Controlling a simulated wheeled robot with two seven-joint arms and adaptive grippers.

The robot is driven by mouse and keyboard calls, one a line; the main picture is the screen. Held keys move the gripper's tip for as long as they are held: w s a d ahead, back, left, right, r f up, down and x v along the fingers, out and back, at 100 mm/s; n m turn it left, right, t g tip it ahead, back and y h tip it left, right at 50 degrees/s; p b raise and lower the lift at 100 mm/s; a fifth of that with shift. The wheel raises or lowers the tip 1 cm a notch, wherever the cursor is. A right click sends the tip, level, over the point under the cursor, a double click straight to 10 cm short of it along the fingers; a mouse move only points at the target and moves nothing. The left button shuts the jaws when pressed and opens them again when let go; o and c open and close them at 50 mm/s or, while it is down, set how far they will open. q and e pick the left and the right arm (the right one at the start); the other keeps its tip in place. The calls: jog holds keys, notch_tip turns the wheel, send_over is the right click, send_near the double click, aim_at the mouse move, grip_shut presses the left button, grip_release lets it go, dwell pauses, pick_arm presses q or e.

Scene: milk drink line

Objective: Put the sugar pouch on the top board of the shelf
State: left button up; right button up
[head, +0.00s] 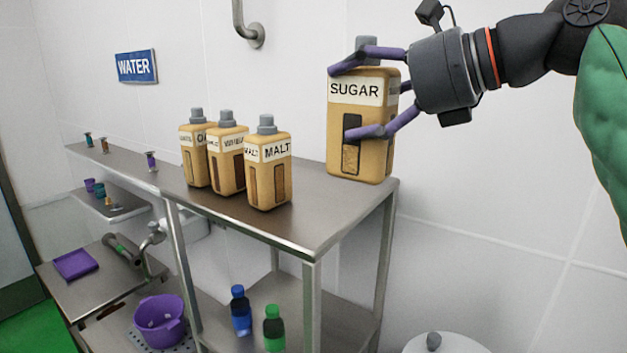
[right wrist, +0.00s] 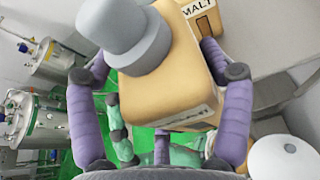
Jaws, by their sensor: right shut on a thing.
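The sugar pouch (head: 361,115) is a tan upright container with a grey cap and a SUGAR label. My right gripper (head: 346,102) is shut on its upper body, with purple fingers around it from the right. The pouch is at the right end of the steel shelf's top board (head: 323,212). I cannot tell whether its base touches the board. In the right wrist view the pouch (right wrist: 170,80) and its grey cap fill the space between the fingers (right wrist: 160,95). My left gripper is not in view.
The malt pouch (head: 269,170) and two similar pouches (head: 228,165) (head: 195,155) stand in a row left of the sugar pouch. Bare board lies between. Blue (head: 240,312) and green (head: 273,330) bottles stand below. A purple pot (head: 160,322) is lower left.

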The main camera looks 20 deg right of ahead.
jog(key=w+a+f, duration=0.1)
jog(key=w+f, duration=1.1)
jog(key=shift+a, duration=0.3)
jog(key=shift+f, duration=0.15)
jog(key=o, duration=1.6)
jog(key=shift+o, duration=0.2)
jog(key=b+v, duration=0.1)
jog(key=v, duration=1.1)
jog(key=shift+b, duration=0.4)
